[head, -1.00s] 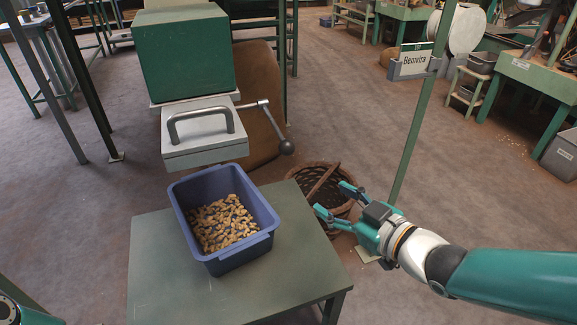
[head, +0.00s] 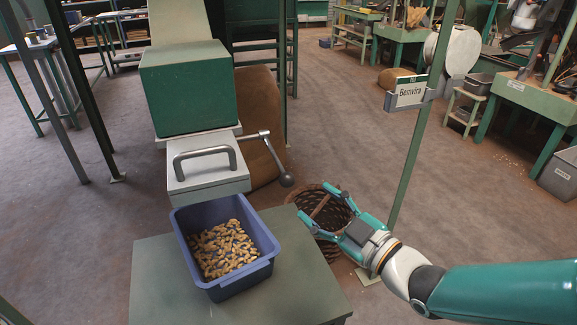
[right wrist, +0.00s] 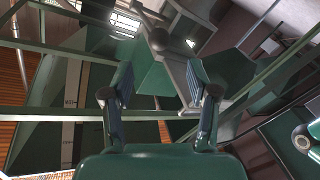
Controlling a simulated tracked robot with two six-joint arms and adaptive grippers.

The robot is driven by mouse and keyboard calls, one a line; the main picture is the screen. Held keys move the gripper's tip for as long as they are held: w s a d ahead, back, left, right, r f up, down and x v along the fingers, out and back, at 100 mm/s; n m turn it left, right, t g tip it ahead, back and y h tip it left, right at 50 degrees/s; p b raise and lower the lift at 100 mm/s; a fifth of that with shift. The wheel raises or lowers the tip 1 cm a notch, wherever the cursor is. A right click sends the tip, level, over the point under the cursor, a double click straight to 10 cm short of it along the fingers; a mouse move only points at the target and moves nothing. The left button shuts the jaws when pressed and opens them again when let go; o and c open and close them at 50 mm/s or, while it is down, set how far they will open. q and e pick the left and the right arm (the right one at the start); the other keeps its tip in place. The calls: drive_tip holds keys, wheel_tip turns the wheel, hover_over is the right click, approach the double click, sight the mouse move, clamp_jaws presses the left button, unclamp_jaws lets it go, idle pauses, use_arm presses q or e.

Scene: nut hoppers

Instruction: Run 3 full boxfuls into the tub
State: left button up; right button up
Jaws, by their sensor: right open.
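A blue tub (head: 228,287) stands on the green table, with a layer of tan nuts (head: 224,249) in it. Behind it is a green hopper (head: 188,88) with a pale grey measuring box (head: 207,172) under it, which has a bar handle on top. A lever (head: 270,150) ending in a dark ball knob sticks out to the box's right. My right gripper (head: 316,201) is open and empty, right of the tub and below and right of the knob. Its open fingers also show in the right wrist view (right wrist: 160,80). My left gripper is out of view.
A wicker basket (head: 335,240) stands on the floor beyond my right gripper. A green post with a "Benvira" sign (head: 411,92) rises to its right. The green table (head: 300,285) has bare room right of the tub. A brown sack (head: 262,150) is behind the lever.

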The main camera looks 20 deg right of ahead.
sight(293, 184)
use_arm(q)
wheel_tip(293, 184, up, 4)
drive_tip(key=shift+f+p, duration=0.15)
drive_tip(key=shift+p, duration=1.1)
use_arm(e)
drive_tip(key=x, duration=1)
drive_tip(key=shift+c, duration=0.2)
clamp_jaws()
drive_tip(key=shift+d, duration=0.1)
